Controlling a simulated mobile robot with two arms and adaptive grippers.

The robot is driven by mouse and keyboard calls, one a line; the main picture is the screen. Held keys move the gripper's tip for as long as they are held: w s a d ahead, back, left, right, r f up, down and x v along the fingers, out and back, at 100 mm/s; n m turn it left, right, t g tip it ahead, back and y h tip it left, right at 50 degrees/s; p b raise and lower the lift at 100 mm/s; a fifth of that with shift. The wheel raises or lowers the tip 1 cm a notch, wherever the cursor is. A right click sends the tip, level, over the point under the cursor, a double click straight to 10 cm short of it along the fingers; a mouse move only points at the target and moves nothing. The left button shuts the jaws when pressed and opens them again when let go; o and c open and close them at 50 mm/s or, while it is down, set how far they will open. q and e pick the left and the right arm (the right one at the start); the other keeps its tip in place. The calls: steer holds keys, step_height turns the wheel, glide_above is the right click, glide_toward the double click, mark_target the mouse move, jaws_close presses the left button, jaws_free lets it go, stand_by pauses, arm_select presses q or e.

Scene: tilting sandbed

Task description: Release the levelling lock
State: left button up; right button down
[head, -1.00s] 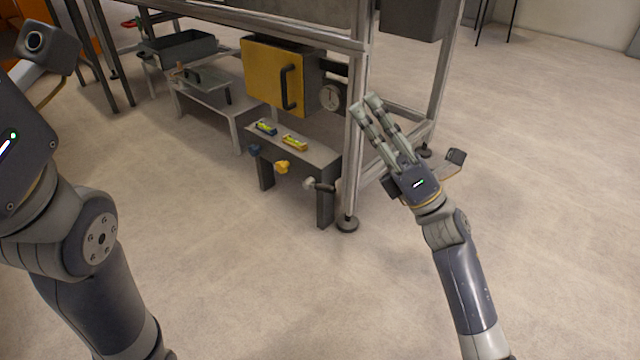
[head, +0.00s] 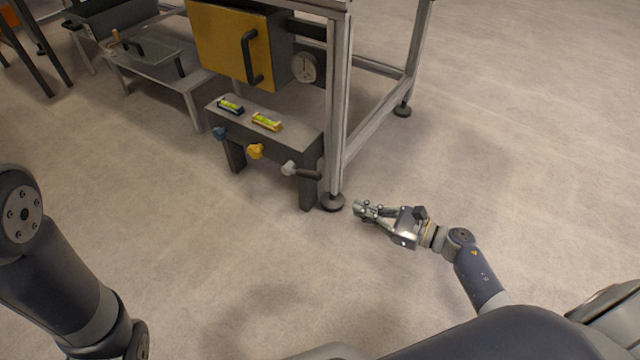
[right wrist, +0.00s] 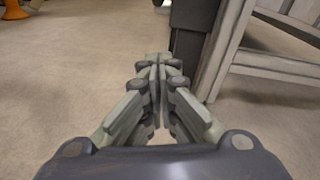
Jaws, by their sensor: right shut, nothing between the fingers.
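A lever with a pale knob and dark handle (head: 302,171) sticks out at the right end of a low grey stand (head: 290,140). A yellow knob (head: 255,151) and a blue knob (head: 219,133) are on the stand's front, left of the lever. No label shows which one is the levelling lock. My right gripper (head: 357,209) is shut and empty, right of the lever and apart from it, near the frame's foot. In the right wrist view its fingertips (right wrist: 157,62) meet in front of a dark stand leg (right wrist: 188,52). My left gripper is out of view.
A yellow door with a black handle (head: 252,57) is above. The floor in front is clear.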

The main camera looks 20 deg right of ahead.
mark_target(302, 173)
steer(key=w+a+r+b, duration=0.2)
steer(key=w+a+b, duration=0.2)
steer(key=w+a, duration=0.4)
steer(key=shift+r, duration=0.35)
steer(key=shift+w, duration=0.1)
